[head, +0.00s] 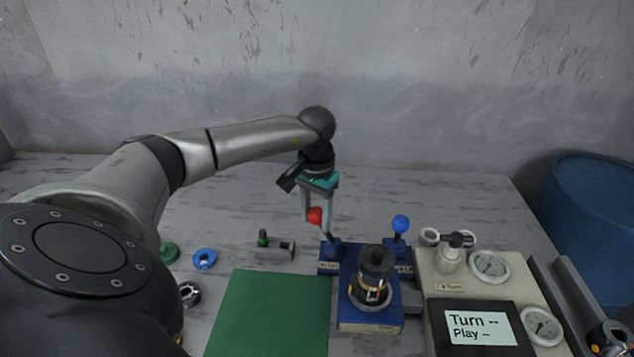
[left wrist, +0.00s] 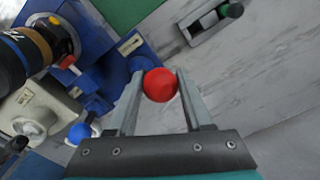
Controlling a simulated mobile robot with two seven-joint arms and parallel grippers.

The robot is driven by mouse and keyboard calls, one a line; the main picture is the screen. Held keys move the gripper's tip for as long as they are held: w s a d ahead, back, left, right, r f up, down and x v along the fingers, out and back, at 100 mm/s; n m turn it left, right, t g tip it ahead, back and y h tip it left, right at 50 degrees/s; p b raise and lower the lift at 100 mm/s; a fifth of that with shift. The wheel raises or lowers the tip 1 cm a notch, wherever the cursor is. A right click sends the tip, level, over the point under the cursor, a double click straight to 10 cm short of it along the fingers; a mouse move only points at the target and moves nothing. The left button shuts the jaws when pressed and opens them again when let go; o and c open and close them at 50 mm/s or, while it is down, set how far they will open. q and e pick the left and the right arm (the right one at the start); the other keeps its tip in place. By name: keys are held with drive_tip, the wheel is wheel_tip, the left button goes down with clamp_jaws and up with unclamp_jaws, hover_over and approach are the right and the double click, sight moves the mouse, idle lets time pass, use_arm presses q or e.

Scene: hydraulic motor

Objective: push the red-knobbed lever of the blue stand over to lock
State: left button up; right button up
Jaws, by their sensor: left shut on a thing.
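The blue stand (head: 357,285) is on the table right of the green mat, with a dark cylindrical motor (head: 374,275) upright in it. The red knob (head: 314,216) tops a short lever at the stand's back left corner, leaning left in the head view. My left gripper (head: 318,212) reaches down from above and is shut on the red knob. In the left wrist view the red knob (left wrist: 160,85) sits between the two grey fingers. A blue-knobbed lever (head: 400,224) stands at the stand's back right. My right gripper is not in view.
A green mat (head: 270,310) lies left of the stand. A beige panel with gauges (head: 490,264) and a screen (head: 480,328) is on the right. A small grey fixture with a green knob (head: 272,249) is behind the mat. Loose rings (head: 204,259) lie at left.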

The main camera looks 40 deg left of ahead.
use_arm(q)
drive_tip(key=shift+s+a, duration=0.1)
drive_tip(key=shift+a, duration=0.05)
drive_tip(key=shift+o, duration=0.2)
drive_tip(key=shift+s+a+f+b, duration=0.35)
drive_tip(key=shift+s+a+f, duration=0.1)
drive_tip(key=shift+s+f, duration=0.1)
drive_tip(key=o, duration=0.8)
drive_tip(key=shift+a, duration=0.1)
drive_tip(key=shift+w+r, duration=0.2)
drive_tip(key=shift+r, duration=0.1)
drive_tip(key=shift+d+r+p, duration=0.2)
drive_tip(key=shift+r+p, duration=2)
drive_tip(key=shift+r, duration=0.75)
